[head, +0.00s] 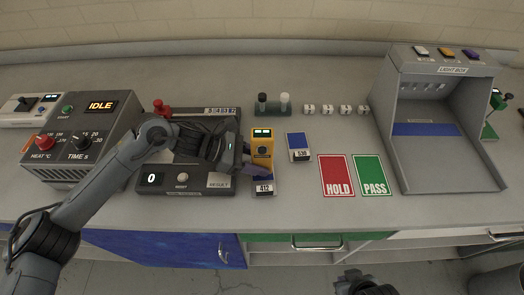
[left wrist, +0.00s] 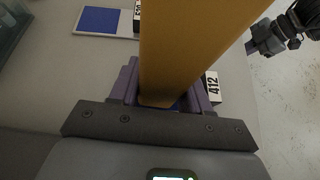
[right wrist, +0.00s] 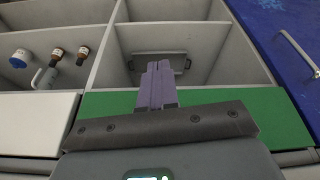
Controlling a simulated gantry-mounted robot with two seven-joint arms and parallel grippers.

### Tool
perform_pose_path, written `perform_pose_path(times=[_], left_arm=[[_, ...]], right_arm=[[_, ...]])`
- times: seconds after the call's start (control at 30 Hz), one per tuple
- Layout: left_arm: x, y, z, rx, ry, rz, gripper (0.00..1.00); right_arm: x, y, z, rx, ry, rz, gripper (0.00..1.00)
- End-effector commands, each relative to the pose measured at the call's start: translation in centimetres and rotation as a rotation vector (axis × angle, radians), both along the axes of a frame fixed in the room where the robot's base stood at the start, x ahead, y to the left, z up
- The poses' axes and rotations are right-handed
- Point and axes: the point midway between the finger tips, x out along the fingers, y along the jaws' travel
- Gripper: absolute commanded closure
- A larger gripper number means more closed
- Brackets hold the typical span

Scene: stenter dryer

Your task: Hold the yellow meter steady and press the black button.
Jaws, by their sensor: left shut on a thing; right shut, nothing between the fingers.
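The yellow meter (head: 262,145) stands upright near the middle of the bench in the head view, with a small lit display on top and a dark round button (head: 262,153) on its face. My left gripper (head: 257,170) is shut on its lower body. In the left wrist view the yellow meter (left wrist: 185,45) fills the space between the purple fingers; its button face cannot be made out there. My right gripper (right wrist: 156,88) is shut and empty in front of the bench's open shelves. In the head view only part of my right arm shows at the bottom edge.
The 412 sample card (head: 264,189) lies at the meter's foot, and the 538 card (head: 299,147) is to its right. A counter box (head: 182,180) lies under my left arm.

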Motion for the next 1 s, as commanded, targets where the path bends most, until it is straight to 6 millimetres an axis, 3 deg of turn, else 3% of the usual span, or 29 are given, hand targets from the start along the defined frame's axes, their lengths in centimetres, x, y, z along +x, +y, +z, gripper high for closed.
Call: perform_pose_path(times=[0.47,0.67,0.87,1.0], left_arm=[[0.0,0.0,-0.1,0.001,0.001,0.0,0.7],[0.0,0.0,-0.1,0.001,0.001,0.0,0.7],[0.0,0.0,-0.1,0.001,0.001,0.0,0.7],[0.0,0.0,-0.1,0.001,0.001,0.0,0.7]], right_arm=[[0.0,-0.1,0.0,-0.005,-0.001,0.003,1.0],[1.0,0.6,0.1,-0.011,-0.044,0.051,1.0],[3.9,4.6,0.2,-0.022,-0.214,0.282,1.0],[4.8,9.9,0.1,0.018,-0.368,0.554,1.0]])
